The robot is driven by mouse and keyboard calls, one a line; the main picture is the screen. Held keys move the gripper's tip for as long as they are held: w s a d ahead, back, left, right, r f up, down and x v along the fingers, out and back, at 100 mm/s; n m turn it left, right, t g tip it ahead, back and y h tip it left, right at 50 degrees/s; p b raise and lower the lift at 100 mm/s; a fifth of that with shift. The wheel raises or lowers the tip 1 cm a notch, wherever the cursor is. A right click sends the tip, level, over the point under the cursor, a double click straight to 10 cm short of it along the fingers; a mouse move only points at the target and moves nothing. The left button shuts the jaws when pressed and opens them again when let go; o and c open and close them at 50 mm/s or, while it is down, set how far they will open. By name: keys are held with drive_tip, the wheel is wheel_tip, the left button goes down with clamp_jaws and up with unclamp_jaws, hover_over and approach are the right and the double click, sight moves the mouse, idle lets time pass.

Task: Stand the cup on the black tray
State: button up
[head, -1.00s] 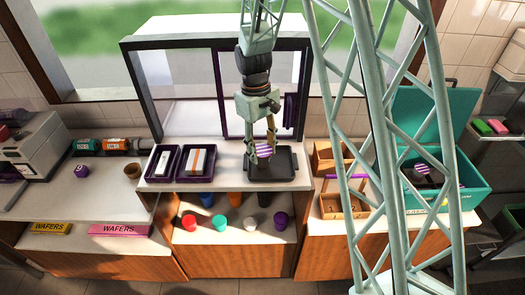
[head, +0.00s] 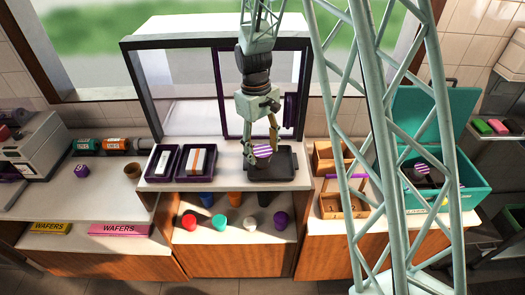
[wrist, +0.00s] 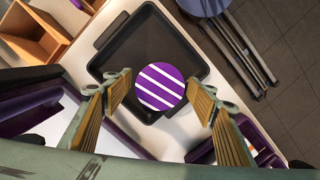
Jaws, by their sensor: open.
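The cup (head: 262,151) shows as a round purple top with white stripes. In the wrist view the cup (wrist: 160,86) is seen from straight above, inside the outline of the black tray (wrist: 99,68). It looks upright over the tray's lower part, and its base is hidden. The black tray (head: 285,172) lies on the raised white counter. My gripper (head: 260,148) is open around the cup, pointing down. In the wrist view my gripper's fingers (wrist: 160,93) stand on either side of the cup, with a gap on both sides.
Two purple trays (head: 180,179) with boxes stand left of the black tray. A window frame (head: 213,100) rises behind. A wooden caddy (head: 343,205) and a teal box (head: 455,196) are to the right. Coloured cups (head: 219,221) sit on the shelf below.

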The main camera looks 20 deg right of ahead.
sight(260, 149)
wheel_tip(260, 149, up, 12)
drive_tip(key=w+b, duration=0.1)
drive_tip(key=shift+w+a, duration=0.15)
drive_tip(key=shift+a, duration=0.15)
idle(0.3)
idle(0.8)
